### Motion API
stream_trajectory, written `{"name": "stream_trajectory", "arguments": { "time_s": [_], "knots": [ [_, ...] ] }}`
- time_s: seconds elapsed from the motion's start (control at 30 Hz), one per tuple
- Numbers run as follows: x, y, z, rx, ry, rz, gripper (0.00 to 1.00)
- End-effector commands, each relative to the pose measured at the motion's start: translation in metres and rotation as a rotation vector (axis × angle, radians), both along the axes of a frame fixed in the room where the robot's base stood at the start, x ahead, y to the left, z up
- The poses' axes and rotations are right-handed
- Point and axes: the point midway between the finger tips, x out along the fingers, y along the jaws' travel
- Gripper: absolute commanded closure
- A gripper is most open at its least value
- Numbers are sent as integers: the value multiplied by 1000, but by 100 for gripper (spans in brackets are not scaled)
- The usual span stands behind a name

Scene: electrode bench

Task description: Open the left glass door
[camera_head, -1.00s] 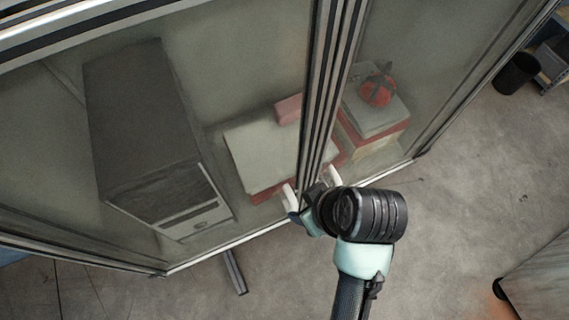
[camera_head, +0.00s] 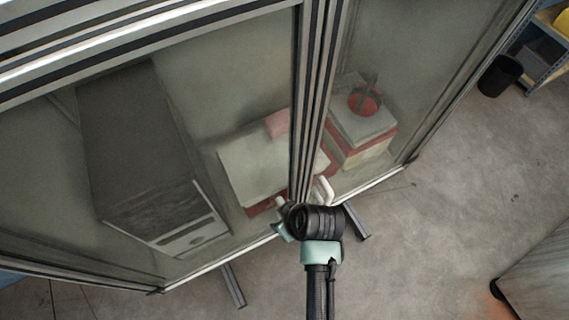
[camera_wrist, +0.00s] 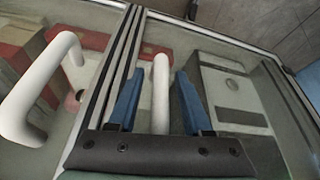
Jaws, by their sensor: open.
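The left glass door (camera_head: 235,90) is a large framed pane, closed against the upright frame bars (camera_head: 308,110) in the middle. Its white bar handle (camera_head: 281,202) shows only in part in the head view, beside my gripper (camera_head: 286,217). In the wrist view, my gripper (camera_wrist: 158,82) is open, with one blue finger on each side of that white handle (camera_wrist: 160,98). Small gaps show between the handle and the fingers, and contact is not visible. The right door's white handle (camera_head: 325,190) stands free; it is at the left in the wrist view (camera_wrist: 42,90).
Behind the glass are a dark grey box unit (camera_head: 150,160), a pale-topped red box (camera_head: 262,165) and another box (camera_head: 360,135) with a red object. Metal feet (camera_head: 234,287) stick out at floor level. A black bin (camera_head: 500,76) stands at right. Open floor lies in front.

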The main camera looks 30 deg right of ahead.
Motion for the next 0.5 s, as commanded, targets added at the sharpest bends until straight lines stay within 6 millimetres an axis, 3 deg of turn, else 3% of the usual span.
{"name": "stream_trajectory", "arguments": {
  "time_s": [0.13, 0.4, 0.5],
  "knots": [
    [0, 0, 0, 0, 0, 0, 50],
    [0, 0, 0, 1, 0, 0, 97],
    [0, 0, 0, 1, 0, 0, 100]
  ]
}}
